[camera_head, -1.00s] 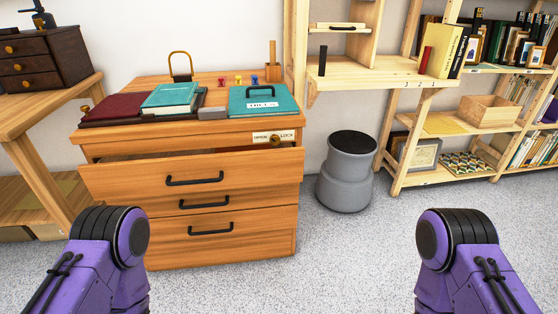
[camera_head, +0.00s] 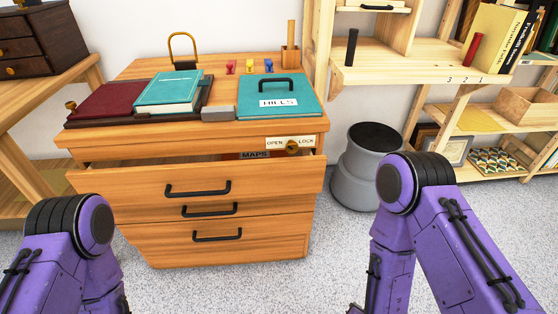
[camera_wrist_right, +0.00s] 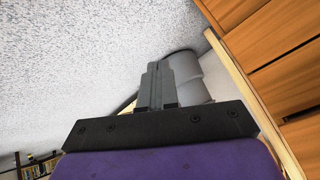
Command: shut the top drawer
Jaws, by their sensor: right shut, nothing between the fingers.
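The wooden cabinet stands ahead in the head view. Its top drawer (camera_head: 205,182) is pulled out, with a black bar handle (camera_head: 198,189) on its front. Part of a label reading MAPS (camera_head: 255,155) shows inside the opening. A dial with an OPEN / LOCK plate (camera_head: 291,144) is on the cabinet rim above. My right gripper (camera_wrist_right: 156,68) is shut and empty in the right wrist view, over the floor beside the cabinet's fronts. In the head view only my arms show, one on each side; the left gripper is out of sight.
On the cabinet top lie a teal HILLS folder (camera_head: 281,97), a teal book (camera_head: 168,92) and a dark red book (camera_head: 117,101). Wooden shelves (camera_head: 430,75) are at the right. Speckled floor is open in front.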

